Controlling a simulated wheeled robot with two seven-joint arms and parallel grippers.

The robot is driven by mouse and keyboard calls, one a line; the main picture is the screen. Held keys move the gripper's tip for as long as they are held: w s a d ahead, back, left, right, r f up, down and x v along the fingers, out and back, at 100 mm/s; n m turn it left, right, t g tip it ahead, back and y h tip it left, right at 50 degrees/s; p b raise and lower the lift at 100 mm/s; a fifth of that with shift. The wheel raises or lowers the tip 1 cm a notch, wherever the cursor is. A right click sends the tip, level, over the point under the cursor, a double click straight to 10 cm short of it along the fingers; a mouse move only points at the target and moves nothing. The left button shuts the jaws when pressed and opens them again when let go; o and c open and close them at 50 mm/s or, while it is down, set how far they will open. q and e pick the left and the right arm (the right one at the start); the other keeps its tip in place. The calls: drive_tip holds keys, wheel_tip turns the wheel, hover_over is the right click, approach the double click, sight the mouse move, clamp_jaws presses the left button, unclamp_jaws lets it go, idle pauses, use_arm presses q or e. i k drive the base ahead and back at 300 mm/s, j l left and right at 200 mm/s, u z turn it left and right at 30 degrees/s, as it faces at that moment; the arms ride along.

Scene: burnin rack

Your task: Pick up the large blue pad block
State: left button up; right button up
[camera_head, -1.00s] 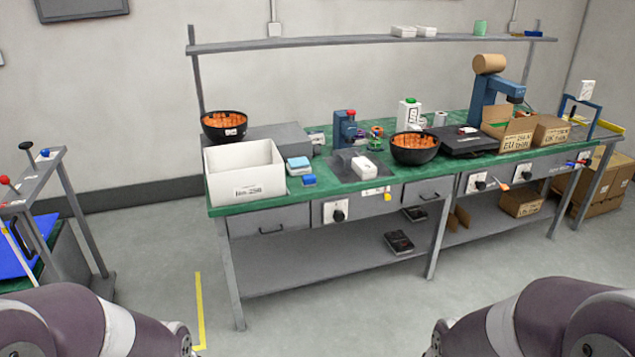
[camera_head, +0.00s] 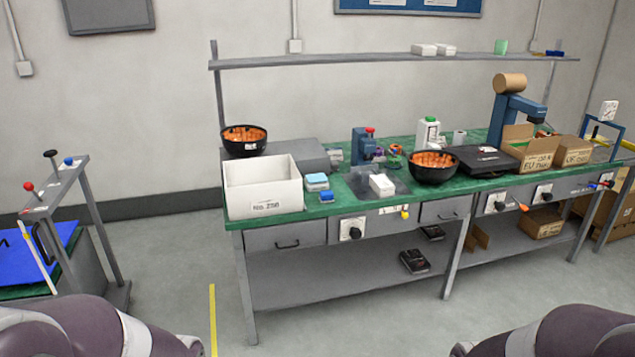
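Two blue blocks stand on the green bench top, just right of the white box. The larger one (camera_head: 316,181) has a light blue top over a whitish lower part. The smaller, darker blue block (camera_head: 327,196) sits in front of it, close to the bench's front edge. Nothing holds either block. Only upper parts of my two arms show at the bottom corners, well short of the bench. Neither gripper is in the picture.
The white box (camera_head: 264,200) stands left of the blocks, and a grey mat with a white block (camera_head: 381,185) lies to the right. A black bowl of orange pieces (camera_head: 433,167) is further right. Open floor lies before the bench (camera_head: 288,227). A side stand (camera_head: 55,190) is at left.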

sight(324, 197)
drive_tip(key=i+l, duration=0.2)
drive_tip(key=i, duration=0.35)
drive_tip(key=i+l, duration=0.25)
drive_tip(key=i, duration=0.25)
drive_tip(key=i+l, duration=0.2)
drive_tip(key=i, duration=0.35)
drive_tip(key=i+l+u, duration=0.1)
drive_tip(key=i+l, duration=0.15)
drive_tip(key=i, duration=0.25)
drive_tip(key=i+l, duration=0.25)
drive_tip(key=i, duration=0.3)
drive_tip(key=i+l, duration=0.25)
drive_tip(key=i, duration=0.25)
